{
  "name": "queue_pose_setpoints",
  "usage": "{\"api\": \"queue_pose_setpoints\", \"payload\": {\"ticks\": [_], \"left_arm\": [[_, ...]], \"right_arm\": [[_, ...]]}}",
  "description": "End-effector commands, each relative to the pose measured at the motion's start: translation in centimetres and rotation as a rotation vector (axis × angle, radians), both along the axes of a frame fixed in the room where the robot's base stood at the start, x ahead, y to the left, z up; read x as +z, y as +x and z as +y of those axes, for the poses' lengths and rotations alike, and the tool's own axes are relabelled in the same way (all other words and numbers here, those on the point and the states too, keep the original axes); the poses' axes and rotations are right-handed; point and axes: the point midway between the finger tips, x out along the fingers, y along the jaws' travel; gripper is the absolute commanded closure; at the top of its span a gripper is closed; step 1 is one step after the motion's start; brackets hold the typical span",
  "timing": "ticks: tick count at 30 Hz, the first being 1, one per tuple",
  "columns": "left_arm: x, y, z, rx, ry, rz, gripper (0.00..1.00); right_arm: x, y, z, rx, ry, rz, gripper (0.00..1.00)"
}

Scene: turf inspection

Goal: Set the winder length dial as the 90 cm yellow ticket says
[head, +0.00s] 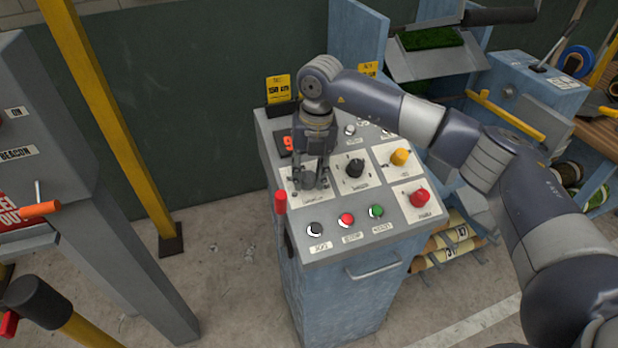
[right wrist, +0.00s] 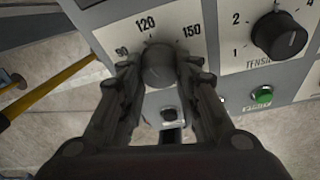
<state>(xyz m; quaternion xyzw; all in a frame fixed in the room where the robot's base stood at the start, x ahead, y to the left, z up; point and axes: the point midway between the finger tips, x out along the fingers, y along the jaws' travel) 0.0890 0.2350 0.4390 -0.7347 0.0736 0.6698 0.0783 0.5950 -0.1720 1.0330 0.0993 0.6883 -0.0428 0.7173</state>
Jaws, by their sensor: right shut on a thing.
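The winder length dial (right wrist: 158,66) is a dark round knob marked 90, 120 and 150 in the right wrist view. My right gripper (right wrist: 158,75) is shut on it, one finger on each side. The dial's pointer seems to be near 120, but I cannot read it exactly. In the head view my right gripper (head: 311,182) reaches down over the console (head: 285,230) and hides most of the dial. Another yellow ticket (head: 369,69) is partly hidden behind my arm. My left gripper is not in view.
Black, red and green buttons (head: 376,212) line the front. A red-tipped lever (head: 280,202) stands at the left edge. A yellow post (head: 115,120) stands further left.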

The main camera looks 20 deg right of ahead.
Motion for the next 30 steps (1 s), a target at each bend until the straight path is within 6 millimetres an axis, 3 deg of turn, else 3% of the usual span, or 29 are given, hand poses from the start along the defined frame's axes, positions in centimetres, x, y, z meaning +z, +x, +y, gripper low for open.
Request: {"api": "queue_pose_setpoints", "payload": {"ticks": [15,30], "left_arm": [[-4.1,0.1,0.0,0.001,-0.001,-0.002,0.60],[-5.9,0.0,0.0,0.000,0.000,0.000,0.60]], "right_arm": [[-0.2,0.1,0.1,0.449,-0.163,-0.008,0.93],[0.0,0.0,0.1,0.698,-0.253,-0.009,0.93]]}}
